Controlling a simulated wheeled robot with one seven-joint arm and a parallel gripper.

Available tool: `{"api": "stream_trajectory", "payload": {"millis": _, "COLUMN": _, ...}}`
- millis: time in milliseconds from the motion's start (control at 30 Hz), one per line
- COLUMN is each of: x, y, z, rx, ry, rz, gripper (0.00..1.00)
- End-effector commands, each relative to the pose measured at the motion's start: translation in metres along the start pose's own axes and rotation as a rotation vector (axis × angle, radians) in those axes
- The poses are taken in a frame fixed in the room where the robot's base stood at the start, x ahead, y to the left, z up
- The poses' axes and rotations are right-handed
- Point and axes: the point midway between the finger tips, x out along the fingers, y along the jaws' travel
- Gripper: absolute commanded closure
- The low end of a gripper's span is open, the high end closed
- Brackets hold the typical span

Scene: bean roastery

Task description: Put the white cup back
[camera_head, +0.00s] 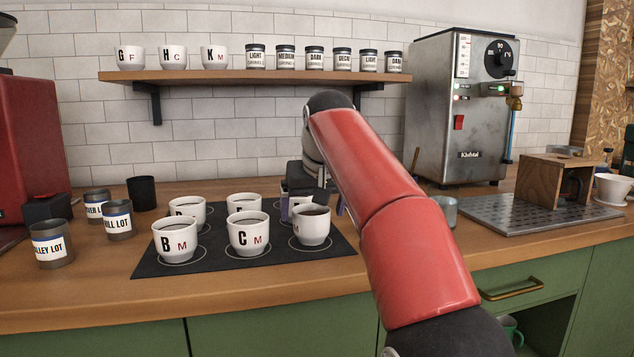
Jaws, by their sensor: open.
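Several white lettered cups stand upright on a black mat (215,266) with ringed spots. In front are cup B (176,244), cup C (248,237) and a right cup (311,230) with dark liquid, its first letter hidden or unclear. Behind are a left cup (187,207), a middle cup (243,201) and a mostly hidden right cup (285,210). My gripper (312,196) is open, pointing down at the back right of the mat, close to that hidden cup. I cannot tell whether it touches it. More white cups, G (130,58), H (172,58) and K (215,58), stand on the wall shelf.
The wooden shelf (200,76) also holds several labelled jars. Grey labelled tins (52,246) and a black cup (142,193) stand left of the mat. A steel machine (455,110), a metal tray (500,220) and a glass (444,211) are right. Bare counter lies along the front.

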Motion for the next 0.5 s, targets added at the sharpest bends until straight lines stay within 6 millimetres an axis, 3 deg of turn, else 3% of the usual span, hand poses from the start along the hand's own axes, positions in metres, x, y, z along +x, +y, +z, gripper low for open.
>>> {"api": "stream_trajectory", "payload": {"millis": 33, "x": -0.015, "y": 0.0, "z": -0.002, "rx": 0.0, "ry": 0.004, "rz": 0.0, "gripper": 0.08}}
{"api": "stream_trajectory", "payload": {"millis": 200, "x": -0.047, "y": 0.0, "z": -0.001, "rx": 0.0, "ry": 0.004, "rz": -0.001, "gripper": 0.08}}
{"api": "stream_trajectory", "payload": {"millis": 500, "x": -0.068, "y": 0.0, "z": -0.001, "rx": 0.0, "ry": 0.0, "rz": -0.001, "gripper": 0.08}}
